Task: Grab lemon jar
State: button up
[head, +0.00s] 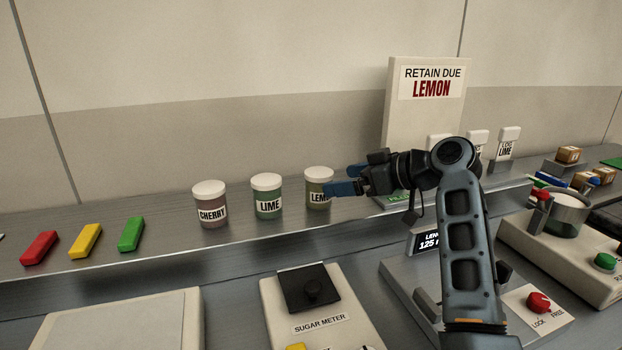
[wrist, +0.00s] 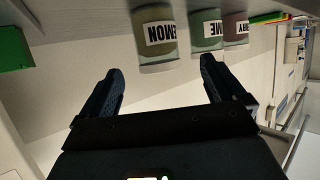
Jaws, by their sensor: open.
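The lemon jar (head: 317,190) has a white lid and a green-yellow body with a label reading LEM, the rest hidden behind my gripper. It stands upright on the metal shelf, right of the lime jar (head: 267,196) and the cherry jar (head: 210,205). My gripper (head: 340,186) reaches in from the right at the jar's right side. In the wrist view, upside down, the lemon jar (wrist: 157,38) is ahead of my open fingers (wrist: 160,85), roughly between their lines. The space between the fingers is empty. Whether a finger touches the jar cannot be told.
A sign reading RETAIN DUE LEMON (head: 432,82) stands behind my arm. Red (head: 39,248), yellow (head: 85,241) and green (head: 131,234) blocks lie at the left. A sugar meter (head: 318,308) and a lock knob (head: 538,302) are in front. The lime jar is close beside the lemon jar.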

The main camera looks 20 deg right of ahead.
aim_at(319, 181)
jog(key=x, duration=0.2)
jog(key=shift+w+a, duration=0.1)
jog(key=shift+w, duration=0.25)
jog(key=shift+p+x, duration=0.9)
jog(key=shift+x, duration=1.8)
jog(key=shift+f, duration=0.1)
jog(key=shift+c, duration=0.3)
jog(key=c, duration=1)
jog(key=shift+c, duration=0.6)
